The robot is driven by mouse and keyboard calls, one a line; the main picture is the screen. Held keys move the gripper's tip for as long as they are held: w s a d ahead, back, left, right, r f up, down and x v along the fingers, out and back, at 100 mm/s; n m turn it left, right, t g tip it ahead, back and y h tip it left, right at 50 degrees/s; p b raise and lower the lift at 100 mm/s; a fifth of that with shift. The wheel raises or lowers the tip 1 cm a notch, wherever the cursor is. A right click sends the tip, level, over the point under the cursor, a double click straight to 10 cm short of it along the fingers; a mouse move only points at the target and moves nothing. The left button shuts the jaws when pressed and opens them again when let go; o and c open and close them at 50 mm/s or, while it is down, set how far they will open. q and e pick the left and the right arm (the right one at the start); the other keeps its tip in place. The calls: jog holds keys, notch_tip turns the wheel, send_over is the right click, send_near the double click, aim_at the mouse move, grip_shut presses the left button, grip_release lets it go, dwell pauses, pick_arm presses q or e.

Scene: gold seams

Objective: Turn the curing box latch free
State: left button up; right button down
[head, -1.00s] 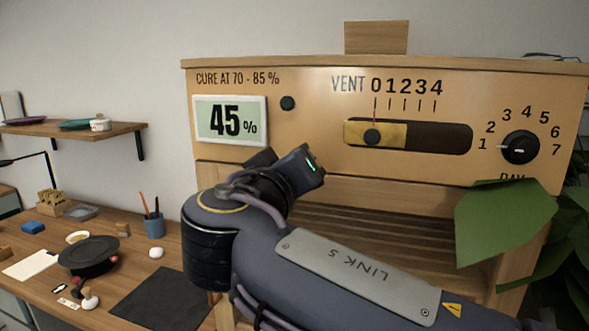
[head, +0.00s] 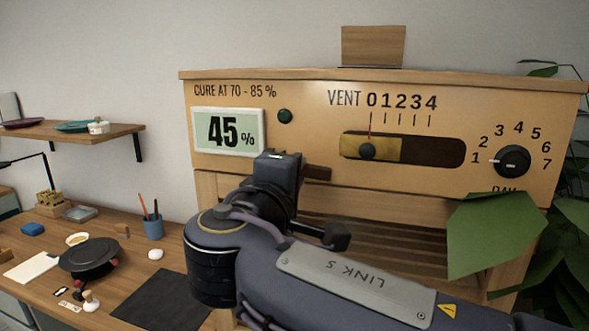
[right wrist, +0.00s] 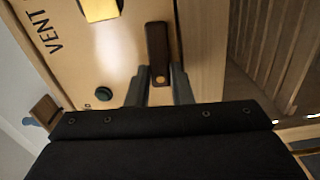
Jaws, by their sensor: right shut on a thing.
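The curing box (head: 220,172) is a wooden cabinet with a tan front panel. Its latch is a dark brown bar with a brass-coloured spot, and its end (head: 318,172) sticks out to the right of my right gripper (head: 282,168) in the head view. In the head view the fingers are hidden behind the wrist. My left gripper is out of view.
The panel carries a 45% display (head: 228,132), a green button (head: 285,116), a vent slider (head: 435,152) and a day dial (head: 513,161). Plant leaves (head: 495,235) overlap the box at right. A workbench (head: 125,265) with small items stands at left.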

jog(key=shift+n, duration=0.6)
jog(key=c, duration=1.3)
grip_release()
jog(key=shift+s, duration=0.1)
jog(key=b+v, duration=0.1)
jog(key=v, duration=0.6)
jog(key=shift+s+a+r, duration=0.1)
jog(key=shift+s, duration=0.2)
